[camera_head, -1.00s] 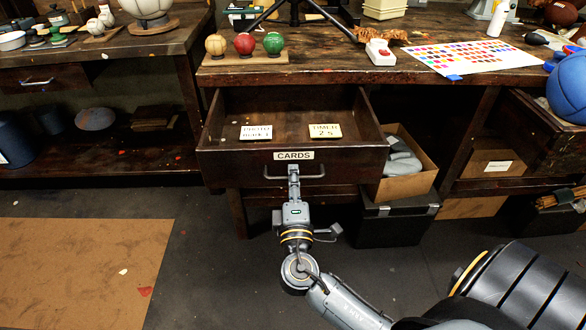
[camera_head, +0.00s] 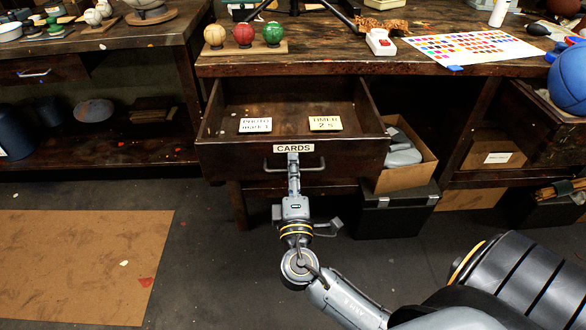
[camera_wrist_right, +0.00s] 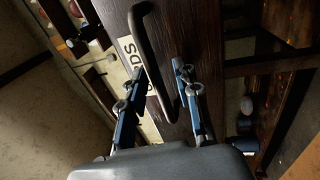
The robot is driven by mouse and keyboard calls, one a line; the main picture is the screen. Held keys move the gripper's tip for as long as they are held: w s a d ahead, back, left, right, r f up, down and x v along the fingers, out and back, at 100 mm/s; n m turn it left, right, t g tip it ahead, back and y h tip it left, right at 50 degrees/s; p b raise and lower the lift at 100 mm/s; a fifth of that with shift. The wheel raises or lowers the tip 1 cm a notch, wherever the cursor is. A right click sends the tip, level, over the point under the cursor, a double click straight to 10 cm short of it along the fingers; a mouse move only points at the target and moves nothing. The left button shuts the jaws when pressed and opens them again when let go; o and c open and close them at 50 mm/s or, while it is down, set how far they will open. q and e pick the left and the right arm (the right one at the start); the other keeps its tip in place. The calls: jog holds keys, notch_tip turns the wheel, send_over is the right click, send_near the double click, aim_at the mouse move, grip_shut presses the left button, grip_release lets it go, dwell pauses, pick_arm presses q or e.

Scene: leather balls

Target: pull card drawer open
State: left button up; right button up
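The card drawer (camera_head: 225,152) is dark wood and stands pulled out from under the workbench. Its front has a CARDS label (camera_head: 293,148) and a bar handle (camera_head: 313,167). Two cards lie inside: a photo card (camera_head: 255,125) and a timer card (camera_head: 325,123). My right gripper (camera_head: 293,163) is at the middle of the handle. In the right wrist view its two fingers (camera_wrist_right: 160,72) are apart, with the handle (camera_wrist_right: 148,60) between them and gaps visible; I cannot tell whether either finger touches it. My left gripper is not in view.
A cardboard box (camera_head: 410,170) on a black case (camera_head: 398,212) stands right of the drawer. Three balls on a wooden stand (camera_head: 210,49) and a colour chart (camera_head: 470,47) are on the bench. A brown mat (camera_head: 80,265) lies on the otherwise clear floor at left.

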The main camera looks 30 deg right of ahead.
jog(key=v, duration=1.1)
jog(key=shift+s+a, duration=0.2)
jog(key=shift+s, duration=0.2)
jog(key=shift+f, duration=0.1)
